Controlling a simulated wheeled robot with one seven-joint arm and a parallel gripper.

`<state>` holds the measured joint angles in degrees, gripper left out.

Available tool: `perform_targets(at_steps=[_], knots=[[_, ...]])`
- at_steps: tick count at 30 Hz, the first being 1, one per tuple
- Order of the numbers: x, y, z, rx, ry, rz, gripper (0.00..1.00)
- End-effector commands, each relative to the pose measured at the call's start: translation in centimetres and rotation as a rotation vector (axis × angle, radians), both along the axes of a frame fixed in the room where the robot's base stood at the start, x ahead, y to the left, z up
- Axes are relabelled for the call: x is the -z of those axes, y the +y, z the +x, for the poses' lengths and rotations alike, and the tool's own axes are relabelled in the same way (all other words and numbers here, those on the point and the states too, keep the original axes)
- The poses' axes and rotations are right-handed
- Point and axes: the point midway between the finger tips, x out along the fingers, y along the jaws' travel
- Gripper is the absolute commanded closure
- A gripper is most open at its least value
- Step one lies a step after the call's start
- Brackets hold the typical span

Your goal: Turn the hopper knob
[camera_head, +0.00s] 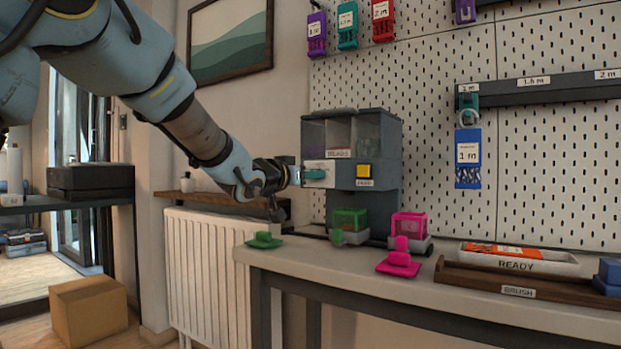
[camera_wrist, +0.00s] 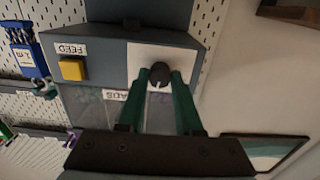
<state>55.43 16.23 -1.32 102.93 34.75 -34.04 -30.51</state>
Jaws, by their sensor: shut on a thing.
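The hopper (camera_head: 382,135) is a dark grey dispenser with clear bins on top, standing on the bench at the wall. Its black round knob (camera_wrist: 160,71) sits on a white plate in the wrist view, with a pale mark on its face. My gripper (camera_head: 318,174) reaches the hopper front from the left. In the wrist view, the two green fingers of my gripper (camera_wrist: 161,80) are closed on the knob, one on each side. In the head view, the fingers hide the knob. A yellow button (camera_wrist: 72,69) labelled FEED is beside the plate.
A green piece (camera_head: 264,241) and a pink piece (camera_head: 399,262) lie near the bench's front edge. A READY tray (camera_head: 560,266) and a BRUSH tray (camera_head: 470,279) are at the right.

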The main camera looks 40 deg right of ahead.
Motion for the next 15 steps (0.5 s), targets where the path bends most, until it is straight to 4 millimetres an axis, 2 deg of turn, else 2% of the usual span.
perform_targets(at_steps=[15], knots=[[0.20, 0.02, 0.00, 0.000, -0.463, 0.119, 1.00]])
